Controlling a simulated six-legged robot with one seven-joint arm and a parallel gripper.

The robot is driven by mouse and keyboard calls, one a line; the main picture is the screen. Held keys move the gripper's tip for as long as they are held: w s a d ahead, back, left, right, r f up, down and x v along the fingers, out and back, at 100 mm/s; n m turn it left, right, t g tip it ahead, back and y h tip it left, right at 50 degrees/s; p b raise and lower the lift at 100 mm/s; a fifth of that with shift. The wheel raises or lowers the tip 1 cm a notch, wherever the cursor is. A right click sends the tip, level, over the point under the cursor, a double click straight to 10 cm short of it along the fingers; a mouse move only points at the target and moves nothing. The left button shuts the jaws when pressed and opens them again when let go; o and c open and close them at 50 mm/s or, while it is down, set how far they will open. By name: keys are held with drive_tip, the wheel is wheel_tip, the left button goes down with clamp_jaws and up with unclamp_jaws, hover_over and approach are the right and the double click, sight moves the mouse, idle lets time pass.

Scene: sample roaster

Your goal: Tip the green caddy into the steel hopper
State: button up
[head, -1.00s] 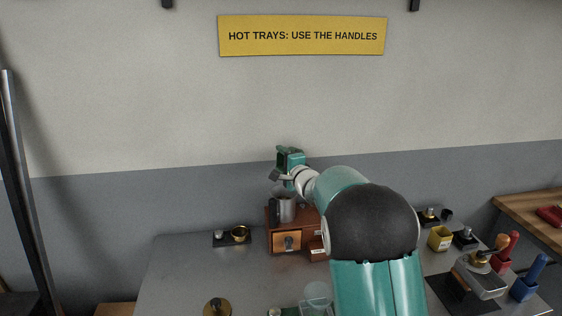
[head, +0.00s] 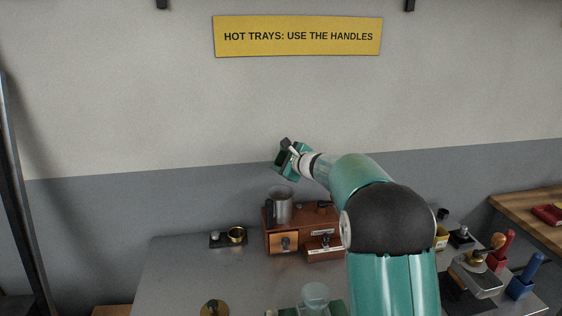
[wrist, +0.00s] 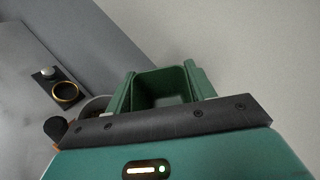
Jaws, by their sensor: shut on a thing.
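My gripper (head: 289,151) is shut on the green caddy (head: 280,164), high against the wall and above the steel hopper (head: 280,208). The caddy is tilted in the head view. In the wrist view the caddy (wrist: 190,84) shows its open mouth beyond the dark jaw bar, and I see no contents in the visible part of its inside. The hopper is a grey cylinder with a dark handle on its left, standing on a wooden cabinet. In the wrist view the hopper (wrist: 95,104) is mostly hidden behind the caddy and jaw. Caddy and hopper are apart.
The wooden cabinet (head: 288,240) has small labelled drawers. A black plate with a brass ring (head: 236,235) lies left of it. A glass cup (head: 315,297) stands nearer the front. The left bench is mostly clear.

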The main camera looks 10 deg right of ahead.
drive_tip(key=shift+w+d+r+m+g+y, duration=0.1)
drive_tip(key=shift+r+m+g+y, duration=0.1)
drive_tip(key=shift+m+g, duration=0.3)
drive_tip(key=shift+d+r+m+g+y, duration=0.1)
drive_tip(key=shift+r+m+g+y, duration=0.1)
drive_tip(key=shift+m, duration=0.5)
drive_tip(key=m+g+y, duration=0.1)
drive_tip(key=m, duration=0.1)
drive_tip(key=m+g, duration=0.1)
drive_tip(key=shift+a+f+m+y, duration=0.15)
drive_tip(key=shift+f+m+y, duration=0.2)
drive_tip(key=shift+m+y, duration=0.05)
